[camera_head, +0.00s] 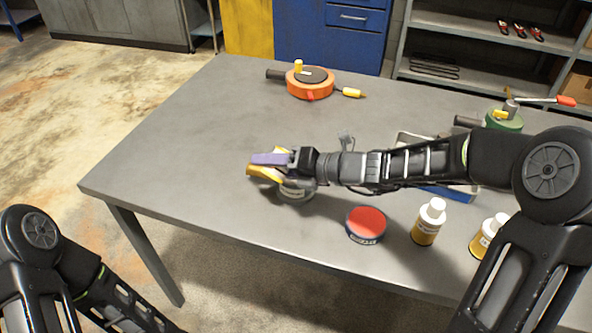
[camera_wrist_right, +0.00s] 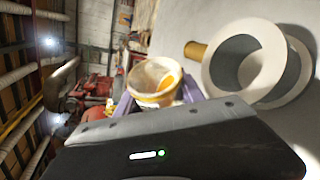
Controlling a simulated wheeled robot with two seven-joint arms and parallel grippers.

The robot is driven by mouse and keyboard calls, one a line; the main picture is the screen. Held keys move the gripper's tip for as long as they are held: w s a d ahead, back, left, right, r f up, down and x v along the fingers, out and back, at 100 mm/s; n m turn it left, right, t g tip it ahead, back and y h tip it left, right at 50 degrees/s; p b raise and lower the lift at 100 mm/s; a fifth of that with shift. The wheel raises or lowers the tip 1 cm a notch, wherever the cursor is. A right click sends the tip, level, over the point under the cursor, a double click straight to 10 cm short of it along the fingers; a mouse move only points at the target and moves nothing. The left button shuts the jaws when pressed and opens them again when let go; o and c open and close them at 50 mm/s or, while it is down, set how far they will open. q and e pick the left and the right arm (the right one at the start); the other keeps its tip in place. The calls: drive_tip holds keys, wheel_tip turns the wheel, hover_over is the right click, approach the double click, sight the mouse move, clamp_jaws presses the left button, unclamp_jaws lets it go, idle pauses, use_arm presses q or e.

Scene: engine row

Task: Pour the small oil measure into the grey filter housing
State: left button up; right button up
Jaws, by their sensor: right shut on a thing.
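The small oil measure (camera_head: 262,173) is a yellow cup, which shows in the right wrist view (camera_wrist_right: 150,85) with orange-yellow oil inside. My right gripper (camera_head: 270,161) is shut on it with purple fingers, which also show around the cup in the wrist view (camera_wrist_right: 156,98). The cup looks tilted, its oil gathered at one side. The grey filter housing (camera_head: 296,191) stands on the table just below and beside the gripper, partly hidden by it. In the wrist view, its round open mouth (camera_wrist_right: 215,70) is beside the cup. No oil stream shows. My left gripper is out of view.
A red-topped can (camera_head: 366,223) and two yellow bottles with white caps (camera_head: 429,222) (camera_head: 490,238) stand under my right arm. An orange round unit (camera_head: 311,84) is at the table's far edge, a green one (camera_head: 505,119) at right. The table's left (camera_head: 170,140) is clear.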

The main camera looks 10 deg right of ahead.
sight(276, 150)
drive_tip(key=shift+f+m+y, duration=0.25)
drive_tip(key=shift+m+y, duration=0.05)
drive_tip(key=shift+m, duration=0.1)
idle(0.3)
drive_tip(key=shift+r+m+y+p, duration=0.3)
drive_tip(key=shift+m+p, duration=0.05)
drive_tip(key=shift+m, duration=0.25)
idle(0.9)
drive_tip(key=shift+d+r+p, duration=0.1)
drive_tip(key=shift+r+p, duration=0.05)
drive_tip(key=shift+p, duration=0.2)
drive_tip(key=shift+w+d+r+m+y+p, duration=0.35)
drive_tip(key=shift+m+p, duration=0.35)
drive_tip(key=shift+p, duration=0.9)
drive_tip(key=shift+d+f+m+y+p, duration=0.1)
drive_tip(key=shift+f+m+y+p, duration=0.4)
drive_tip(key=shift+m+p, duration=0.35)
idle(0.7)
drive_tip(key=shift+r+p, duration=0.15)
drive_tip(key=shift+p, duration=0.3)
drive_tip(key=shift+w+d+r+m+y+p, duration=0.15)
drive_tip(key=shift+r+m+p, duration=0.25)
drive_tip(key=shift+p, duration=0.35)
drive_tip(key=shift+w+r+m+y+p, duration=0.15)
drive_tip(key=shift+r+p, duration=0.35)
drive_tip(key=shift+p, duration=0.25)
drive_tip(key=shift+d+r+m+p, duration=0.1)
drive_tip(key=shift+m+p, duration=0.2)
drive_tip(key=shift+p, duration=0.15)
